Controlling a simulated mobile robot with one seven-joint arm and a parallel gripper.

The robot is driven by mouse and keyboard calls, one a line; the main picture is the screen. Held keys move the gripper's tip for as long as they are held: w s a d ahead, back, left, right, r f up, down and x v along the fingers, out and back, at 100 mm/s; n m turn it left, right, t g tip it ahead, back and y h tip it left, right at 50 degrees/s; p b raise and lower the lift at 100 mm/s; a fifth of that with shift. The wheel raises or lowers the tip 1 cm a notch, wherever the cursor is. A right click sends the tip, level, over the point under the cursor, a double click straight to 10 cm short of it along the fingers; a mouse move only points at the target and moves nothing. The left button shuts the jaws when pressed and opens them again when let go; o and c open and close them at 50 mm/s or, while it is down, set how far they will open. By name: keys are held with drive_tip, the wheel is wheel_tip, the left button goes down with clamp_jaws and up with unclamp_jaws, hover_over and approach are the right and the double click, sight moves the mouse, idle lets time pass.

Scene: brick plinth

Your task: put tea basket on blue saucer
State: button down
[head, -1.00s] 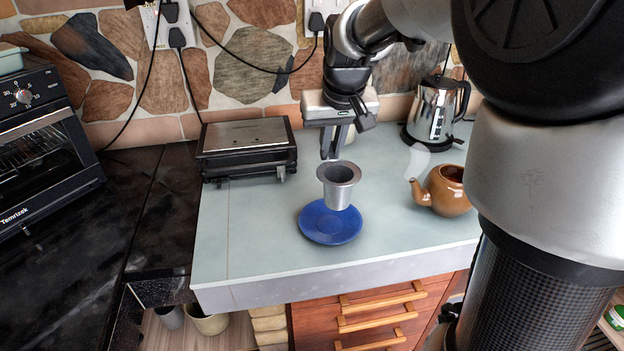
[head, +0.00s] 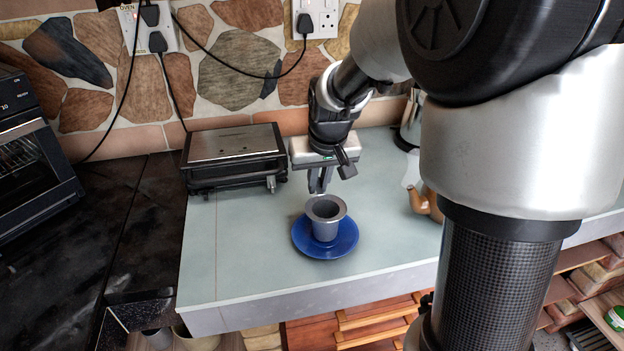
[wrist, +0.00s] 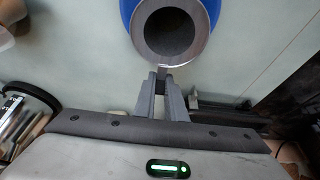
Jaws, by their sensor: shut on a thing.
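The tea basket (head: 325,227) is a grey metal cup with a wide flared rim, upright over the middle of the blue saucer (head: 347,245). Its bottom is at or just above the saucer; I cannot tell whether they touch. My gripper (head: 319,190) is shut on the basket's rim at its far side and points down. In the wrist view, the closed fingers (wrist: 161,80) meet the rim of the basket (wrist: 172,62). Blue saucer edges (wrist: 127,10) show behind the basket there, with most of the saucer out of frame.
A black and silver grill (head: 232,158) stands at the back left of the pale counter (head: 240,260). A brown teapot (head: 422,203) is at the right, mostly hidden by my arm, with a metal kettle (head: 411,122) behind it. The counter left of the saucer is clear.

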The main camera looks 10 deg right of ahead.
drive_tip(key=shift+f, duration=0.3)
drive_tip(key=shift+f, duration=0.15)
drive_tip(key=c, duration=1.8)
unclamp_jaws()
